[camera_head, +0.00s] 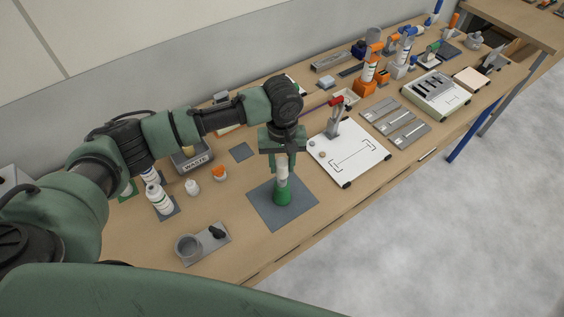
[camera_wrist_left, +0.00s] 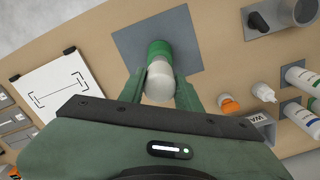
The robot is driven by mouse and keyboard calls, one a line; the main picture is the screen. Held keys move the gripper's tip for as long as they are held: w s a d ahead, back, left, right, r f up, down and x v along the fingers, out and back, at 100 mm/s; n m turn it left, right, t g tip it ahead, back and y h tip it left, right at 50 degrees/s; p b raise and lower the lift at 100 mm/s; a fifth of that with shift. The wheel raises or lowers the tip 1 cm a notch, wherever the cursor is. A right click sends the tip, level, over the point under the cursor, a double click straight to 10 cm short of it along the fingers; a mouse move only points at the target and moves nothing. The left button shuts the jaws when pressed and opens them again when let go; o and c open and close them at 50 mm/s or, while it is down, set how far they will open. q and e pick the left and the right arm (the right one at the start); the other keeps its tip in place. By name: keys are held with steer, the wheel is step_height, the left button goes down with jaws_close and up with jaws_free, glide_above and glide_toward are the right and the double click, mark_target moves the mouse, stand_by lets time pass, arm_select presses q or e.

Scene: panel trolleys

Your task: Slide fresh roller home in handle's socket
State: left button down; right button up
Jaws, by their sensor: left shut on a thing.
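My left gripper (camera_head: 282,168) is shut on a white roller-like cylinder (camera_head: 282,176), which is upright. Its lower end meets a green flared base (camera_head: 283,197) on a dark grey mat (camera_head: 262,207). In the left wrist view the white cylinder (camera_wrist_left: 160,84) sits between the fingers, with the green part (camera_wrist_left: 159,50) beyond it. I cannot tell whether the cylinder is seated in the base. A grey upright holder (camera_head: 333,122) on a white panel (camera_head: 350,152) carries a red-tipped piece (camera_head: 336,101), possibly the handle; its socket is too small to make out. My right gripper is out of view.
A grey plate with a cup (camera_head: 188,247) is at the front left. White bottles (camera_head: 159,199), an orange-capped jar (camera_head: 220,174) and a waste bin (camera_head: 191,158) stand left. Grey trays (camera_head: 395,123) and orange stands (camera_head: 365,86) lie right. The table's front edge is close.

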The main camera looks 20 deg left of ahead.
arm_select(q)
steer(key=shift+f, duration=0.35)
stand_by(0.6)
steer(key=shift+f, duration=1.05)
steer(key=c, duration=0.9)
jaws_free()
steer(key=shift+r, duration=4)
